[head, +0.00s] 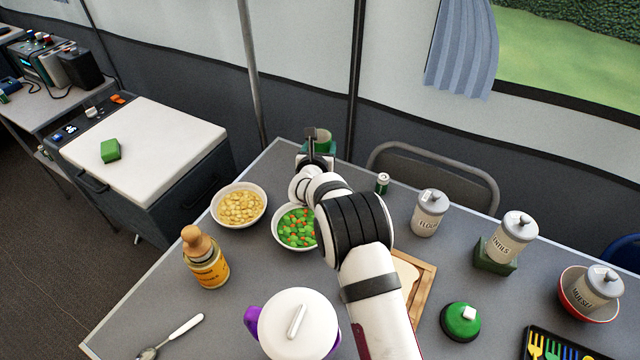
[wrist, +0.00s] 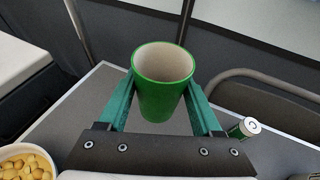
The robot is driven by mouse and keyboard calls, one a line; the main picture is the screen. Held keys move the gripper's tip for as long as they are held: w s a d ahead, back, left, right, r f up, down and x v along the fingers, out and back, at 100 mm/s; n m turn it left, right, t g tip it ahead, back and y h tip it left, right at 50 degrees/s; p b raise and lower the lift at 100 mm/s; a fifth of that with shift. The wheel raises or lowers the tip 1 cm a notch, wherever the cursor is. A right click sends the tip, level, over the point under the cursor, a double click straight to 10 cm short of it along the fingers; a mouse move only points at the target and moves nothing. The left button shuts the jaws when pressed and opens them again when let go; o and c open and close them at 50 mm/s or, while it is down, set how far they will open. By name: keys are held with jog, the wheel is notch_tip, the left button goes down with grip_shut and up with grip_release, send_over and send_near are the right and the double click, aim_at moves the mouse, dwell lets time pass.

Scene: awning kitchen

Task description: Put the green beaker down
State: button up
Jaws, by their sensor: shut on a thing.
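The green beaker (wrist: 161,96) is upright between the two green fingers of my gripper (wrist: 163,90) in the wrist view. The fingers are shut on its sides. Its pale inside looks empty. In the head view the beaker (head: 324,136) shows only in part behind my gripper (head: 318,143), near the far corner of the grey table (head: 150,290). I cannot tell whether its base touches the table.
A bowl of yellow pieces (head: 240,207) and a bowl of peas and carrots (head: 297,228) stand nearer. A small green can (head: 382,183) and a flour canister (head: 428,213) stand to the right. A chair (head: 440,168) is behind the table.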

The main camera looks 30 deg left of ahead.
notch_tip(320, 180, down, 8)
jog(key=shift+f, duration=0.25)
jog(key=o, duration=1.3)
jog(key=shift+f, duration=0.1)
jog(key=shift+o, duration=0.2)
